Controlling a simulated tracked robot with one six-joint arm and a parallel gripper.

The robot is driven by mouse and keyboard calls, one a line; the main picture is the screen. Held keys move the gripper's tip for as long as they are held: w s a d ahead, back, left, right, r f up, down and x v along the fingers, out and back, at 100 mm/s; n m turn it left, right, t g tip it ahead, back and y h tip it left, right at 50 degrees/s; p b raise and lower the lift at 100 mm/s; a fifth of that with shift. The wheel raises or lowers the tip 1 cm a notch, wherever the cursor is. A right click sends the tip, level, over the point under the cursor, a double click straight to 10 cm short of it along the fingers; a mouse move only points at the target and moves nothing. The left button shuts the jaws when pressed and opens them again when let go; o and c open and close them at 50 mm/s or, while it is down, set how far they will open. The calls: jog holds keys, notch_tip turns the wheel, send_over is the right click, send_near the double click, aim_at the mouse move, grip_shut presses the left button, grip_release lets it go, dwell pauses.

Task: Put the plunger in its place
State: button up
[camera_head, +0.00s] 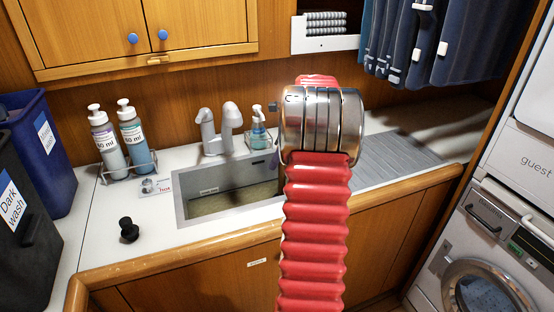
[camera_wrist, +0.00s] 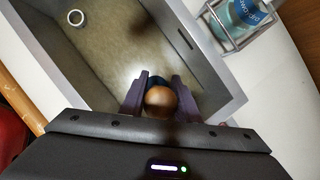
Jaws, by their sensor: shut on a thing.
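My gripper (camera_wrist: 160,88) shows in the wrist view with its two dark purple fingers closed on the plunger (camera_wrist: 160,100). I see the plunger nearly end-on: a round brown wooden end, with a dark part beyond it between the fingers. It is held over the sink (camera_wrist: 115,55), near one wall of the basin; its lower end is hidden. In the head view my red arm covers most of the gripper and the plunger. The sink (camera_head: 183,205) is set in the white counter there, and its right part is hidden behind the arm.
A small black knob-like thing (camera_head: 128,231) stands on the counter left of the sink. Two bottles (camera_head: 130,135) stand in a rack, and a soap dispenser (camera_head: 258,135) stands beside the faucet (camera_head: 222,130). Dark bins (camera_head: 35,215) are at the left. A ribbed draining area (camera_head: 400,158) lies right.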

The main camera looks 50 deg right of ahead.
jog(key=o, duration=1)
jog(key=shift+o, duration=0.2)
jog(key=v, duration=1.2)
